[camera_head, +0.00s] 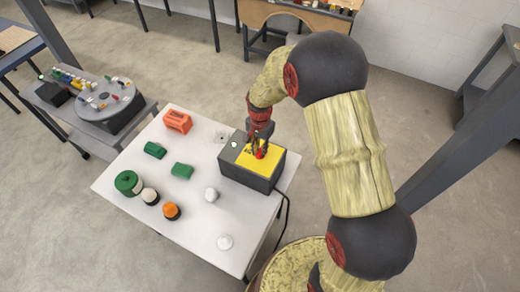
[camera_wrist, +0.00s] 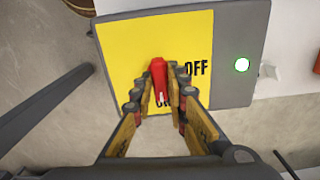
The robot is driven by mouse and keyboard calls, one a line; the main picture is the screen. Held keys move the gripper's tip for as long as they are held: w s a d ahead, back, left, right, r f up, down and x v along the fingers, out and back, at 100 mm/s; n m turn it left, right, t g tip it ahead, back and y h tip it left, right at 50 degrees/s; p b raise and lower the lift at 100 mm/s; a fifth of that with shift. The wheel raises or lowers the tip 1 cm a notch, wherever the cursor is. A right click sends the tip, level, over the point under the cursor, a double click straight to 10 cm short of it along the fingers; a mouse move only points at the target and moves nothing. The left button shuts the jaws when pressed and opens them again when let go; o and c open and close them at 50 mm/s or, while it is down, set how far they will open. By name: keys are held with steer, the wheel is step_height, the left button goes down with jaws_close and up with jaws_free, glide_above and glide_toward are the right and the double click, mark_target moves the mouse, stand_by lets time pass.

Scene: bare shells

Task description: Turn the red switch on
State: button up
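The red switch (camera_wrist: 158,78) sits on the yellow top face (camera_wrist: 125,45) of a dark grey box (camera_head: 236,169), near the right side of the white table. In the wrist view its lever points toward the bottom of the picture, over a partly hidden label that seems to read ON. The OFF label (camera_wrist: 196,69) is clear to its right. My gripper (camera_wrist: 162,80) reaches down over the box, with one finger on each side of the lever. The fingers look closed in against it. A green light (camera_wrist: 242,65) glows on the box's grey border.
The white table (camera_head: 185,225) also holds an orange block (camera_head: 178,121), green pieces (camera_head: 155,150), an orange-topped round piece (camera_head: 171,211) and white knobs (camera_head: 225,242). A black cable (camera_head: 287,210) leaves the box at the right. A grey round station (camera_head: 105,100) stands at the left.

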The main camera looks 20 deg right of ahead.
mark_target(260, 151)
steer(key=o, duration=0.4)
step_height(260, 151, up, 12)
stand_by(0.7)
stand_by(0.5)
steer(key=s+r+n+t+b, duration=0.2)
steer(key=s+r+n+b, duration=0.1)
steer(key=s, duration=0.5)
steer(key=s+r+n+t+b, duration=0.1)
steer(key=s+r+n+b, duration=0.2)
steer(key=s, duration=0.6)
steer(key=s+r+n+t+b, duration=0.2)
steer(key=s+r+n+b, duration=0.1)
steer(key=s, duration=0.5)
steer(key=shift+s+a+r+n+t+b, duration=0.15)
steer(key=shift+r+n+t+b, duration=0.15)
steer(key=shift+r+n+b, duration=0.2)
